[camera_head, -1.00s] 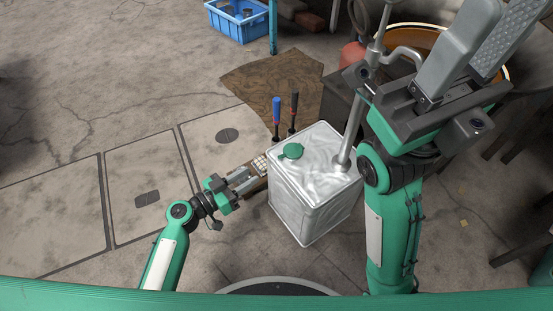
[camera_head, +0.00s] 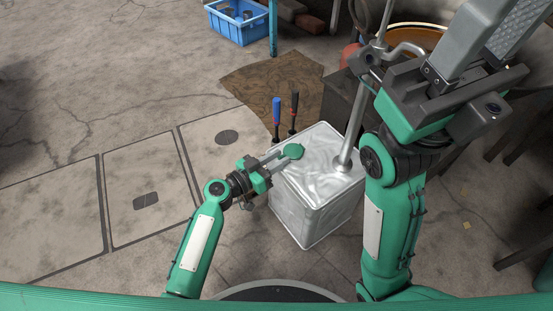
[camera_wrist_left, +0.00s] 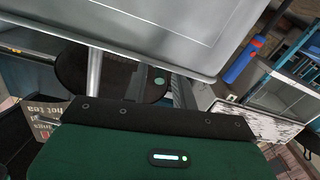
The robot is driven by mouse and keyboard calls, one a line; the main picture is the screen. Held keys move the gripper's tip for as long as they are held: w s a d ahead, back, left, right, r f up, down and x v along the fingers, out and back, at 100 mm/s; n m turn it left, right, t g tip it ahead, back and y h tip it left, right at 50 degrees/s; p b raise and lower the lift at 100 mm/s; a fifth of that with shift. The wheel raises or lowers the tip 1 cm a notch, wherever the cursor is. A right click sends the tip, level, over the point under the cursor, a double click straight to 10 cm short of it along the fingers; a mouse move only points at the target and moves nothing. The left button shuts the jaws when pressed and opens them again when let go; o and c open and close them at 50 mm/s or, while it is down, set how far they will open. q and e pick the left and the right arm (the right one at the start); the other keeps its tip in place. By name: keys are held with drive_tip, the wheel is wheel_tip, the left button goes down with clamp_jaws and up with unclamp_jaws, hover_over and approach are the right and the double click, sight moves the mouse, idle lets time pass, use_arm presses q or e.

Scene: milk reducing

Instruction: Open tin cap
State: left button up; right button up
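A silver square tin (camera_head: 316,205) stands on the floor in the head view.
A metal pipe (camera_head: 357,110) rises from the tin's right side, close to my right arm. Blue- and black-handled tools (camera_head: 277,108) stand behind the tin. A blue crate (camera_head: 238,24) is farther back. The floor at left is clear.

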use_arm(q)
clamp_jaws()
